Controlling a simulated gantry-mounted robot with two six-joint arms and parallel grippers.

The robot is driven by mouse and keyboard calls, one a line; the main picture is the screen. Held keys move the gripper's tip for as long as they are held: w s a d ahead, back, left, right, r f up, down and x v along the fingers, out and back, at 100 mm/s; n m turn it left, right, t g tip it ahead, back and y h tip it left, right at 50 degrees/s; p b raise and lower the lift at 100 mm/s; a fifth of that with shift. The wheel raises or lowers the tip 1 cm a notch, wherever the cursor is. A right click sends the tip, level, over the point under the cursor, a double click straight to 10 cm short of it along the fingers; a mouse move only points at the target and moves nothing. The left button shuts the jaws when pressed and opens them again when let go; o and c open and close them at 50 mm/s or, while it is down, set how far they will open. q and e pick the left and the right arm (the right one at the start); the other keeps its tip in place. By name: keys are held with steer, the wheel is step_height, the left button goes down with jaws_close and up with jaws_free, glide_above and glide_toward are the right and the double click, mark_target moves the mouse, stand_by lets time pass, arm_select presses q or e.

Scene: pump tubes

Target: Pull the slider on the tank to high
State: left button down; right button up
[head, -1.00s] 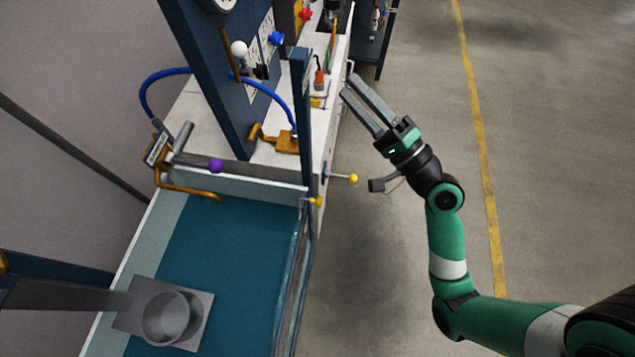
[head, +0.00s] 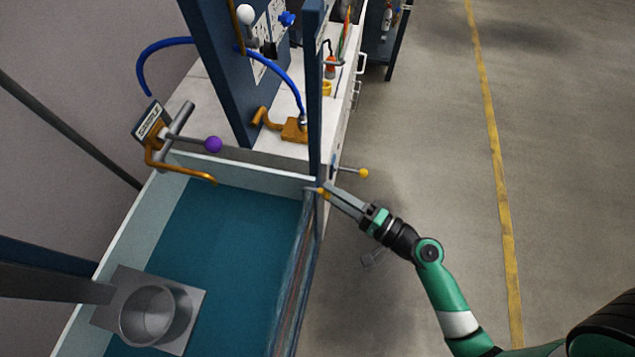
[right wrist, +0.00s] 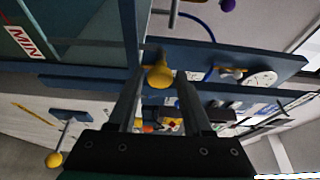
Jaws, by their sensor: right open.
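The tank (head: 108,239) is a pale-walled basin of teal water at the lower left of the head view. A small yellow knob (head: 321,191), seemingly the slider's, sits at its far right corner post. It also shows in the right wrist view (right wrist: 158,76), where a "MIN" label (right wrist: 25,42) is at the upper left. My right gripper (head: 331,193) is open at the knob. In the right wrist view its fingers (right wrist: 160,88) stand either side of the knob. Whether they touch it I cannot tell. My left gripper is out of view.
A yellow-ball lever (head: 363,173) sticks out just beyond the gripper; its ball also shows in the right wrist view (right wrist: 54,160). A purple-knobbed handle (head: 212,144) stands at the tank's far end. A blue panel and hose are behind. The floor at right is clear.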

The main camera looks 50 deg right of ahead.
steer(key=w, duration=0.4)
steer(key=shift+w+a, duration=0.3)
steer(key=shift+w, duration=0.05)
steer(key=shift+c, duration=0.2)
jaws_close()
stand_by(0.9)
